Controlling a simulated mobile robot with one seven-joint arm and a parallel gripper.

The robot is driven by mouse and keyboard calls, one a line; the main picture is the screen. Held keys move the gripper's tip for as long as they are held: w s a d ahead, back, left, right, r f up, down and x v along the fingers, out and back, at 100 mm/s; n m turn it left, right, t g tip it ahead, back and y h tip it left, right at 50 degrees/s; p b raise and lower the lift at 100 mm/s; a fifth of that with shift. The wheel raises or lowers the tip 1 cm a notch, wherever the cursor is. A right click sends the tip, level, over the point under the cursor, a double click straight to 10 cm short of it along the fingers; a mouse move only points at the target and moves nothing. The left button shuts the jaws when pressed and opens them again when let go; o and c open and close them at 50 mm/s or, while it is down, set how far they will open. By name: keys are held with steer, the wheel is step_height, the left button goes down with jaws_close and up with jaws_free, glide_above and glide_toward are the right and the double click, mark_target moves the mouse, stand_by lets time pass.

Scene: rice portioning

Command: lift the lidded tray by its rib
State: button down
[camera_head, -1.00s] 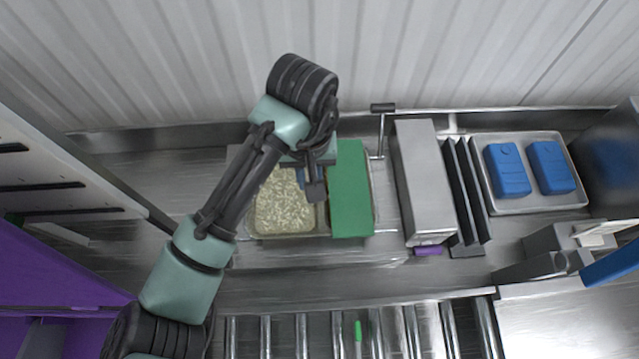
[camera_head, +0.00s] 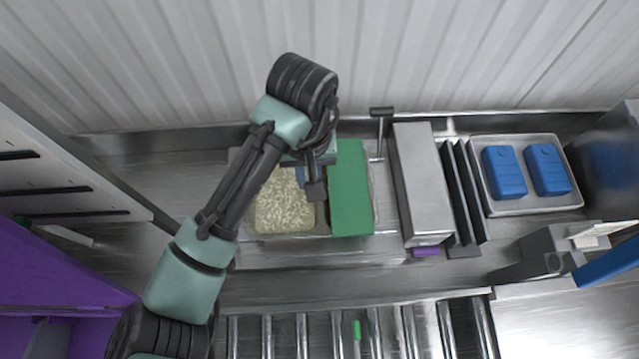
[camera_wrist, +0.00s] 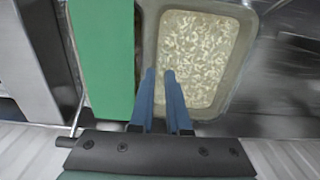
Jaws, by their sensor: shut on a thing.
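The tray (camera_head: 373,190) lies on the steel counter under my arm. Its rice compartment (camera_head: 285,208) is uncovered and full of pale grains. A green lid (camera_head: 350,195) covers the compartment to the right. In the wrist view the lid (camera_wrist: 105,50) is on the left and the rice (camera_wrist: 195,55) on the right. In the head view my wrist partly hides the tray's far side.
A long steel box (camera_head: 421,180) and dark upright dividers (camera_head: 463,195) stand right of the tray. Further right, a metal tray (camera_head: 535,205) holds two blue blocks (camera_head: 505,172). A corrugated wall (camera_head: 420,50) is behind. Rollers (camera_head: 300,330) run along the front. Counter left of the tray is clear.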

steer(key=shift+r+p, duration=1.4)
steer(key=shift+r, duration=0.2)
steer(key=shift+r, duration=0.1)
